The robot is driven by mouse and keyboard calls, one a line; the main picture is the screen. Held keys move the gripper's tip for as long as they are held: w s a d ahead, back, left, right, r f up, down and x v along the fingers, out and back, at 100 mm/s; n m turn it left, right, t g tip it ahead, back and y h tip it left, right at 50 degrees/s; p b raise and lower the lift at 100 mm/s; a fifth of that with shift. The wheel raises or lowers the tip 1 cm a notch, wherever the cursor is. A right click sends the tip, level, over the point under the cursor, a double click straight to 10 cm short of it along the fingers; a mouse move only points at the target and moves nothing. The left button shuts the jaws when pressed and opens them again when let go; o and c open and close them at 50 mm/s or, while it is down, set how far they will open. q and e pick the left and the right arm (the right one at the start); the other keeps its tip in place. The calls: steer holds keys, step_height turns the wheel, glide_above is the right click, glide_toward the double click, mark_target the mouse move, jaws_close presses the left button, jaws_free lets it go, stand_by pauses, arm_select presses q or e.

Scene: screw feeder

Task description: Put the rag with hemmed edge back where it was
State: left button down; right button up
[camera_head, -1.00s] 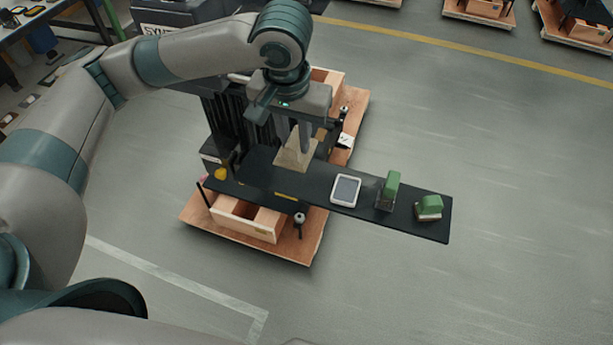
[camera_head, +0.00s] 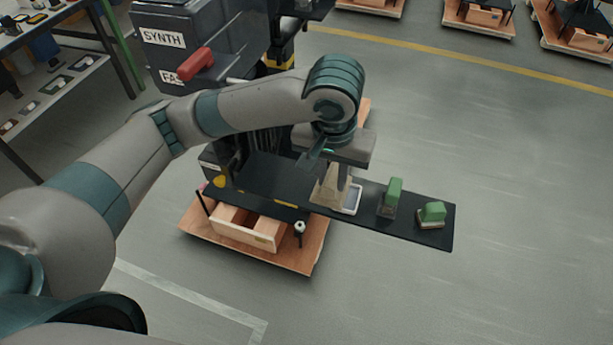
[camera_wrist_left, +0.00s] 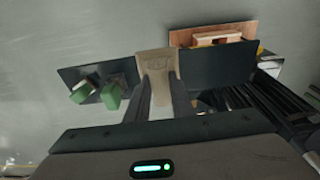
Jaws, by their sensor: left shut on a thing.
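The rag (camera_head: 330,188) is beige and hangs pinched in my left gripper (camera_head: 343,178), just above the black shelf board (camera_head: 274,174). My left gripper is shut on it. In the left wrist view the rag (camera_wrist_left: 156,66) hangs between the fingers (camera_wrist_left: 159,98) and spreads out beyond them. In the head view the rag covers the left part of a white-framed tablet (camera_head: 353,199). I cannot tell whether its lower edge touches the board. My right gripper is not in view.
Two green-topped blocks, one upright (camera_head: 394,192) and one lower (camera_head: 432,212), stand on the board's right part. A wooden box (camera_head: 245,227) sits on the pallet (camera_head: 308,255) below. A dark machine marked SYNTH (camera_head: 165,40) stands behind. Open floor lies to the right.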

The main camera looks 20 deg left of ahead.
arm_select(q)
steer(key=w+a+f, duration=0.4)
steer(key=w+a, duration=0.1)
steer(key=w+a+f+p, duration=0.1)
steer(key=w+a+f, duration=0.1)
steer(key=shift+w+a+f, duration=0.1)
steer(key=shift+w+a, duration=0.1)
steer(key=shift+w, duration=0.1)
steer(key=shift+w+a+f, duration=0.15)
steer(key=shift+a, duration=0.05)
steer(key=shift+f, duration=0.2)
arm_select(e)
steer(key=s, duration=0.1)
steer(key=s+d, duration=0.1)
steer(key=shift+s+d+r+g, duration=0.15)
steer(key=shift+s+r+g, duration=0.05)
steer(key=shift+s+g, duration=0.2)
arm_select(q)
steer(key=shift+f+p, duration=0.5)
steer(key=shift+f, duration=1.4)
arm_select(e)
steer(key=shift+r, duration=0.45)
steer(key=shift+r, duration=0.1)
arm_select(q)
steer(key=c, duration=1.5)
jaws_free()
steer(key=shift+f, duration=0.1)
steer(key=shift+c, duration=0.2)
